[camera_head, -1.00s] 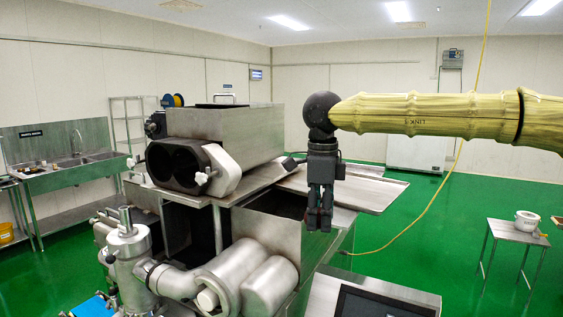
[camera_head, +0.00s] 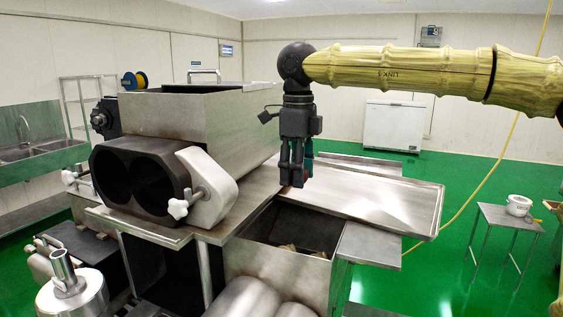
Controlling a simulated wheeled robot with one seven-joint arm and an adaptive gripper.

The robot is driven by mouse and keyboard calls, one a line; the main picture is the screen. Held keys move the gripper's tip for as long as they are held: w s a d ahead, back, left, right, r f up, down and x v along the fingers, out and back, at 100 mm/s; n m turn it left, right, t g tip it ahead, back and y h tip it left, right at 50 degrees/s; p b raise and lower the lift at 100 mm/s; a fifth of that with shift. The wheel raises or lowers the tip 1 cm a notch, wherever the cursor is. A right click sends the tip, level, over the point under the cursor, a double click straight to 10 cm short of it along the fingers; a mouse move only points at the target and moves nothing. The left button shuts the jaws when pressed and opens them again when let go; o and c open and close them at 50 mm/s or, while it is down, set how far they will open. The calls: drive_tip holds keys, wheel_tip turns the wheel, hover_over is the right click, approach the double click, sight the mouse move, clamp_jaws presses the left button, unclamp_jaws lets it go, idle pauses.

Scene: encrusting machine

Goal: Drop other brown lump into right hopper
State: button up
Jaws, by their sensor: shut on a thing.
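My gripper (camera_head: 293,178) points straight down at the end of my arm. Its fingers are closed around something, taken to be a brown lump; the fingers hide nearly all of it. The right hopper (camera_head: 275,272) is an open-topped steel box at the lower middle. Its opening faces up, and some light brown material (camera_head: 288,247) shows inside against the far wall. In the picture my gripper is above the hopper's back edge, apart from it. The hopper's bottom is hidden.
A steel tray (camera_head: 400,200) lies just behind and right of the hopper. The big steel housing (camera_head: 215,125) with its black double-barrel mouth (camera_head: 135,180) stands to the left. A small table (camera_head: 508,217) with a white bucket (camera_head: 518,205) is far right.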

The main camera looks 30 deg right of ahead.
drive_tip(key=shift+w, duration=0.2)
drive_tip(key=f+b, duration=0.1)
drive_tip(key=s+f, duration=0.1)
drive_tip(key=f, duration=0.1)
drive_tip(key=s+f+b, duration=0.1)
drive_tip(key=f, duration=0.1)
drive_tip(key=shift+s+f+b, duration=0.1)
drive_tip(key=shift+b, duration=0.25)
drive_tip(key=o, duration=1)
drive_tip(key=shift+w+a+f, duration=0.2)
drive_tip(key=shift+w, duration=0.35)
drive_tip(key=shift+o, duration=0.7)
drive_tip(key=shift+d, duration=0.1)
drive_tip(key=r, duration=1.2)
drive_tip(key=shift+s+r, duration=0.2)
drive_tip(key=shift+s, duration=0.15)
